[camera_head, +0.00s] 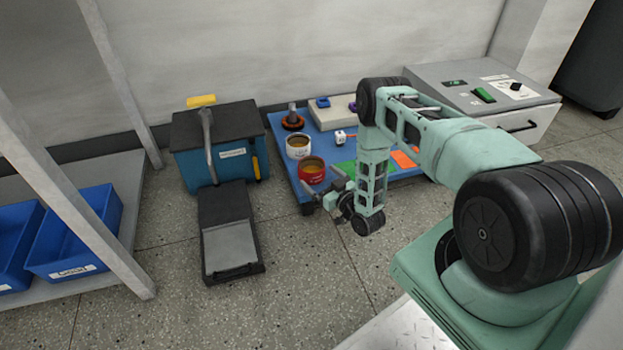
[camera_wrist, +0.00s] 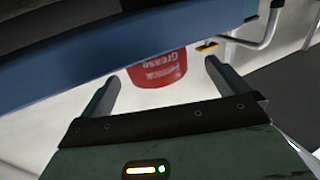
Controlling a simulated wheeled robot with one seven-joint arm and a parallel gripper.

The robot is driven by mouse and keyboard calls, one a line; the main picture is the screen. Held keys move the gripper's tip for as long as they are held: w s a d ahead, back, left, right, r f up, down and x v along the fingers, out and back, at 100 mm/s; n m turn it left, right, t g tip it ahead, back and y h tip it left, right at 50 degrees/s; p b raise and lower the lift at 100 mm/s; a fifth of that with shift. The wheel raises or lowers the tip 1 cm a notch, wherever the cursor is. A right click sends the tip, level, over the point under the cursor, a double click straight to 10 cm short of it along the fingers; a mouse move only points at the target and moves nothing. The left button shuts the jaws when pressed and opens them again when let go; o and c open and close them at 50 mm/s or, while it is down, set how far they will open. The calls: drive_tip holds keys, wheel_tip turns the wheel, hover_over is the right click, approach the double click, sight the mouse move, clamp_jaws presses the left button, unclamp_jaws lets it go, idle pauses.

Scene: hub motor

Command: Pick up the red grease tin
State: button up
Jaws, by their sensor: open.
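The red grease tin (camera_head: 312,171) stands upright near the front left edge of the blue platform, open at the top with brownish contents. A white tin (camera_head: 298,146) stands just behind it. In the wrist view the red tin (camera_wrist: 157,71) shows its "Grease" label upside down, beyond the fingertips and partly cut off by a blue edge. My gripper (camera_head: 334,190) is beside the tin at the platform's front edge. In the wrist view my gripper (camera_wrist: 160,82) is open, its two fingers spread with nothing between them; the tin lies ahead of the gap.
The blue platform (camera_head: 283,153) also holds a dark part with an orange ring (camera_head: 293,121), a pale tray (camera_head: 330,113) and green and orange mats. A blue machine with a yellow handle (camera_head: 218,150) stands left. Blue bins (camera_head: 75,240) sit on a shelf far left.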

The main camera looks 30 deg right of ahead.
sight(304, 161)
drive_tip(key=w+b, duration=0.4)
drive_tip(key=w, duration=0.2)
drive_tip(key=shift+d+r, duration=0.1)
drive_tip(key=shift+w+r, duration=0.15)
drive_tip(key=shift+w, duration=0.05)
drive_tip(key=shift+c, duration=0.3)
drive_tip(key=c, duration=1)
